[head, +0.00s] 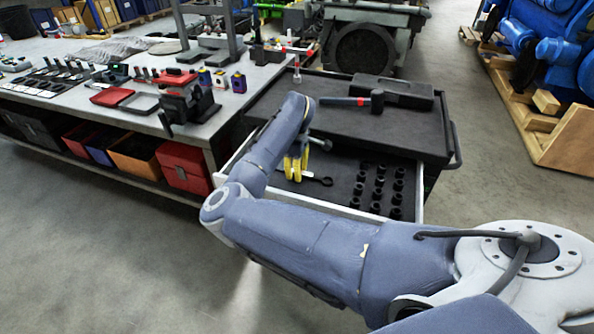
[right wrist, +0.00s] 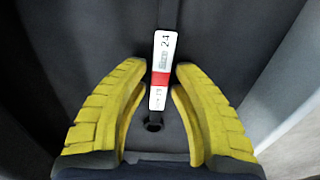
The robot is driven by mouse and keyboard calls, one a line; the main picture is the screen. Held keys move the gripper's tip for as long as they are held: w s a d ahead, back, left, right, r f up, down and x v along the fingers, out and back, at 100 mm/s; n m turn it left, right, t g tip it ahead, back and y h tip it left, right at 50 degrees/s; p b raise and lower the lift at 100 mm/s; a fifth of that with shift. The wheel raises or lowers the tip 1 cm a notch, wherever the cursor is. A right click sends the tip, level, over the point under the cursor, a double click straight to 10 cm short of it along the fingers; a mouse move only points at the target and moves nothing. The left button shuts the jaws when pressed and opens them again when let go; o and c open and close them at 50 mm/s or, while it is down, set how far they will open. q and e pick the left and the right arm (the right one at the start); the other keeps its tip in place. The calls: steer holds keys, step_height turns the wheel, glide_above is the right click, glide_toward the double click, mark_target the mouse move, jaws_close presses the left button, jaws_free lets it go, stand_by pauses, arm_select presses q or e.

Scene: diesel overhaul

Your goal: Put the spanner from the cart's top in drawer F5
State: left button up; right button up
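The spanner (right wrist: 160,75) is dark with a white label reading 24 and a red band. In the right wrist view it lies between the yellow fingers of my right gripper (right wrist: 162,72), with a visible gap on each side. In the head view my right gripper (head: 296,168) is down inside an open drawer (head: 345,170) of the cart, and the spanner's dark ring end (head: 326,181) shows beside it. No drawer number is readable. My left gripper is not in view.
Several black sockets (head: 378,190) stand in the drawer's right part. The cart's top (head: 330,115) holds a red-banded hammer (head: 352,101) and a black case (head: 392,91). A workbench (head: 232,108) stands left of the cart; a wooden pallet (head: 556,138) lies at the right.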

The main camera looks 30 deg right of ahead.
steer(key=shift+o, duration=0.6)
steer(key=shift+r, duration=0.1)
step_height(320, 180, up, 12)
steer(key=shift+r, duration=0.1)
stand_by(0.3)
